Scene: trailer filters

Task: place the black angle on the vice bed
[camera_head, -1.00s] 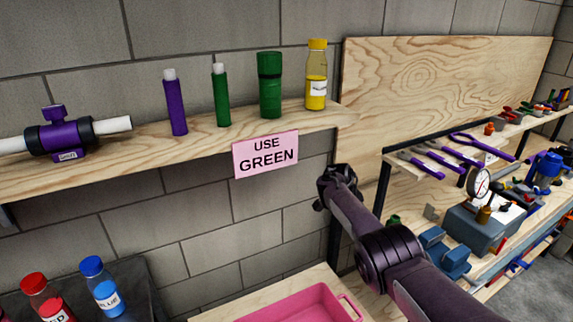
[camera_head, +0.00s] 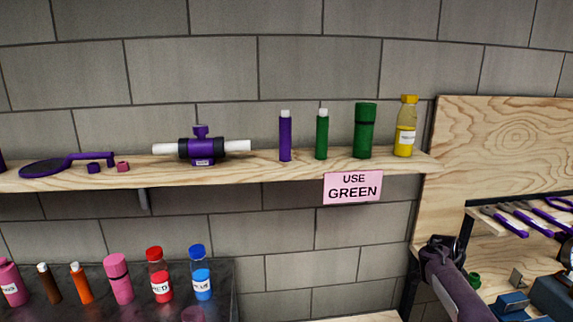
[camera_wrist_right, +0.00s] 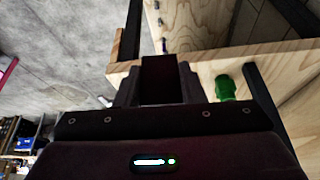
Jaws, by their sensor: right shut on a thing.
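My right gripper (camera_head: 443,246) is at the lower right of the head view, in front of the plywood panel's lower left edge. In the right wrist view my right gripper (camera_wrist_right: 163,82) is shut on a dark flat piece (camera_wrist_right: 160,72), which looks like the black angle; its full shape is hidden. A blue vice part (camera_head: 511,303) shows at the lower right of the head view, cut off by the frame edge. I cannot make out the vice bed. The gripper is apart from it, up and to the left. My left gripper is not in view.
A wall shelf (camera_head: 255,173) holds a purple valve (camera_head: 202,148), markers, a green canister (camera_head: 364,130) and a yellow bottle (camera_head: 405,130). A pink sign (camera_head: 353,187) hangs below. Several bottles stand at lower left. A green bottle (camera_wrist_right: 225,88) is beside the gripper in the wrist view.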

